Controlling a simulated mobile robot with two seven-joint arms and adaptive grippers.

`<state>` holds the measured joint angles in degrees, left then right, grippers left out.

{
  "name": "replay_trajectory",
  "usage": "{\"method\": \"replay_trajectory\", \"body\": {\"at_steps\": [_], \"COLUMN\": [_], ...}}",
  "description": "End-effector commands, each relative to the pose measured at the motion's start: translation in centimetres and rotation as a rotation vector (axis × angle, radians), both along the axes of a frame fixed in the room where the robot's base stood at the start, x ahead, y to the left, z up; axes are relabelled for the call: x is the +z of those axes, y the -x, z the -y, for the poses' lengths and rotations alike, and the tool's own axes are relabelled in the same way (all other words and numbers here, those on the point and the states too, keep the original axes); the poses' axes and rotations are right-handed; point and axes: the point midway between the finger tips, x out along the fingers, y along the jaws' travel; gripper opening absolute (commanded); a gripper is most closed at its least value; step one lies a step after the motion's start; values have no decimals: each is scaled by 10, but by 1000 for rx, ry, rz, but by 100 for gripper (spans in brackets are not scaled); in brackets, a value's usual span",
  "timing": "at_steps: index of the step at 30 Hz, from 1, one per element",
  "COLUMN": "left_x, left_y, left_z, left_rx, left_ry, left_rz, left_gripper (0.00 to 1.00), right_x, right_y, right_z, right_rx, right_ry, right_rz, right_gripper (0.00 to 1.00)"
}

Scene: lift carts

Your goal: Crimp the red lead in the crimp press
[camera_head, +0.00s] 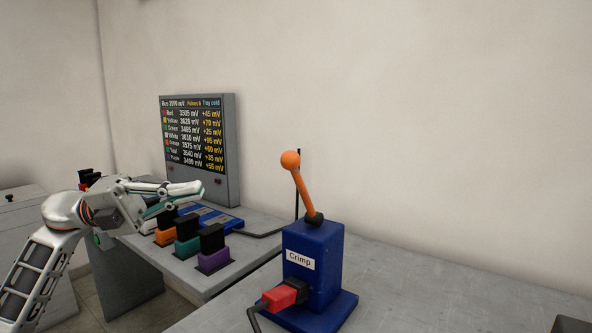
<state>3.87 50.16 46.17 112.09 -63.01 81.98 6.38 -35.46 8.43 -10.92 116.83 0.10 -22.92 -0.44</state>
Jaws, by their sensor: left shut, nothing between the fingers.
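The blue crimp press (322,257) stands on the grey bench at the centre right, with a white "Crimp" label facing me. Its orange lever (302,190) stands up, leaning a little left, with a round orange knob (290,160) at the top. The red lead's plug (283,297) sits at the press's lower front, against or in its opening; how deep it goes is hidden. A dark cable hangs from it to the left. My left gripper (198,189) is shut and empty, above the row of coloured plugs, left of the lever and apart from it. My right gripper is not in view.
Orange (166,232), teal (187,239) and purple (213,253) black-topped plugs stand on the left bench near a blue device (212,219). A grey display panel (229,150) stands behind. A dark object (572,325) shows at the bottom right.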

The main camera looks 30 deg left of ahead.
Motion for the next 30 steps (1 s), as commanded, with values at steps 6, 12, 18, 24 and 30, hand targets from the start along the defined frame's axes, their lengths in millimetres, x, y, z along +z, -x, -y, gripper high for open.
{"method": "replay_trajectory", "body": {"at_steps": [6, 12, 18, 24, 30], "left_x": [4, 9, 17, 25, 32], "left_y": [7, 0, -17, -35, -60], "left_z": [0, 17, 50, 84, 92], "left_rx": [-20, -23, -24, -24, -21], "left_ry": [-28, -30, -28, -28, -27], "left_rz": [-9, -5, -3, -3, -5], "left_gripper": [0, 0, 0, 0, 0], "right_x": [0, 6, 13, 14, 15], "right_y": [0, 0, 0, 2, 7], "right_z": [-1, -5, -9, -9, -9], "right_rx": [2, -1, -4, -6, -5], "right_ry": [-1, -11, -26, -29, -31], "right_rz": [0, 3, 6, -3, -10], "right_gripper": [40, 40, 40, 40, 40]}}
